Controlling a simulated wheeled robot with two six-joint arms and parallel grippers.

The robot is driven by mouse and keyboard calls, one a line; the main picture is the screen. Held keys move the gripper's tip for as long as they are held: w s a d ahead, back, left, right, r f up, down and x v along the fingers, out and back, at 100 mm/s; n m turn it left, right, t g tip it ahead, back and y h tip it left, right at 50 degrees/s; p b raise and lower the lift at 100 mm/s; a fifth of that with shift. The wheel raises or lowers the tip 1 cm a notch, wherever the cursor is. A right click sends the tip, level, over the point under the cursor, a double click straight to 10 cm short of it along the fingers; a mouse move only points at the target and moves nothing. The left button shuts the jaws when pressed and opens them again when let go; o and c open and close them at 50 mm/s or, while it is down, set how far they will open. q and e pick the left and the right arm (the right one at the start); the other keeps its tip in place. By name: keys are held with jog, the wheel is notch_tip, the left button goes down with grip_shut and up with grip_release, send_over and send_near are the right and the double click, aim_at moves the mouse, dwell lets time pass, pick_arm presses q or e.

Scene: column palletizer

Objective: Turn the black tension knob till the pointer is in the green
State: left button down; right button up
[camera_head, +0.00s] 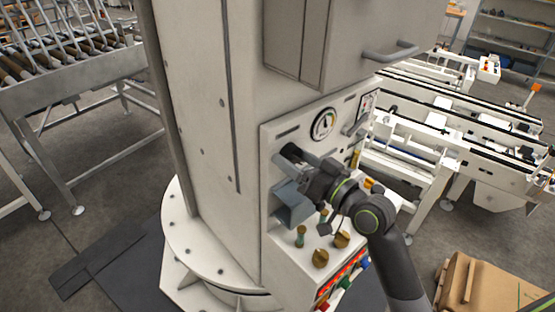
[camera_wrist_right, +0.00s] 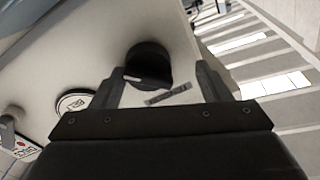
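The black tension knob (camera_head: 291,151) is on the white front panel of the column, lower left of a round gauge (camera_head: 323,124). The gauge has a white face and a dark rim; its pointer is too small to read surely against the green. My right gripper (camera_head: 297,164) is at the knob, its fingers partly hiding it. In the right wrist view the knob (camera_wrist_right: 148,64) has a pale mark and lies between the two spread fingers of my right gripper (camera_wrist_right: 160,80). Gaps show beside it, so the gripper looks open. My left gripper is not in view.
A blue-grey box (camera_head: 292,206) juts from the panel just below my gripper. Brass-coloured knobs (camera_head: 320,258) and coloured buttons are on the console below. A cabinet with a handle (camera_head: 390,52) overhangs above. A conveyor (camera_head: 440,130) stands at right, a cardboard box (camera_head: 485,285) at lower right.

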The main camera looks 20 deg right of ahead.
dwell(0.4)
jog(key=shift+s+d+f, duration=0.15)
jog(key=shift+s+d, duration=0.05)
jog(key=shift+s, duration=0.25)
jog(key=r+p+v, duration=0.1)
jog(key=v, duration=1.5)
jog(key=shift+s+f+p, duration=0.2)
jog(key=shift+p, duration=0.2)
